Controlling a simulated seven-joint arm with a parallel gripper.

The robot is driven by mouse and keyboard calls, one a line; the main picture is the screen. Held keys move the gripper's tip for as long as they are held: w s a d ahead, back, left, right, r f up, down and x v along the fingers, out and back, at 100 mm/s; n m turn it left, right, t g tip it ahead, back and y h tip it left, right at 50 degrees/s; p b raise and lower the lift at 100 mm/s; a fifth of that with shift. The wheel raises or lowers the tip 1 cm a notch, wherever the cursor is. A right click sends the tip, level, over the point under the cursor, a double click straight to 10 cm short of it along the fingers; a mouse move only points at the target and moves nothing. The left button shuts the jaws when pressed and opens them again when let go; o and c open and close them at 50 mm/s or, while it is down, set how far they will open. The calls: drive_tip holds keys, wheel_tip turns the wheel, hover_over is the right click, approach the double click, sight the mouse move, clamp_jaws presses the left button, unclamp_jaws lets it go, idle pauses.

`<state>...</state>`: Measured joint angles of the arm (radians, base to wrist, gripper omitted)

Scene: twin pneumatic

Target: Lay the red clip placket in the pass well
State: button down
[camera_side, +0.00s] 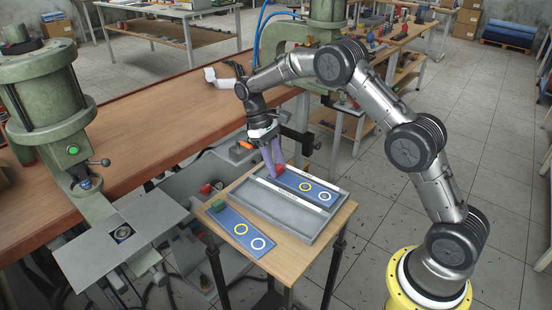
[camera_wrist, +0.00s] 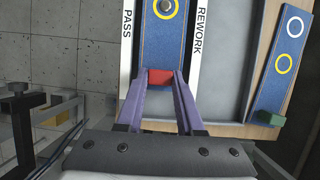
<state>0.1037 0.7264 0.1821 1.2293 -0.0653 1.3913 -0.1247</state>
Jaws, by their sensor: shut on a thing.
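The red clip placket is a blue strip (camera_side: 296,182) with a red clip, a yellow ring and a white ring. It also shows in the wrist view (camera_wrist: 160,45). My gripper (camera_side: 276,168) has its purple fingers shut on the red clip (camera_wrist: 160,77) at the placket's end. The grey tray (camera_side: 262,210) has two wells. The placket is lined up with the far well, between the PASS label (camera_wrist: 127,35) and the REWORK label (camera_wrist: 198,45). It looks flat and level with the tray; whether it touches the well floor I cannot tell. The near well is empty.
A second blue placket (camera_side: 228,223) with a green clip (camera_wrist: 269,118) lies on the small wooden table (camera_side: 285,262), beside the tray. A green press (camera_side: 45,110) stands at the left, and a long wooden bench (camera_side: 140,120) runs behind.

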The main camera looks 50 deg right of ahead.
drive_tip(key=shift+f, duration=0.6)
idle(0.7)
drive_tip(key=shift+c, duration=2.3)
unclamp_jaws()
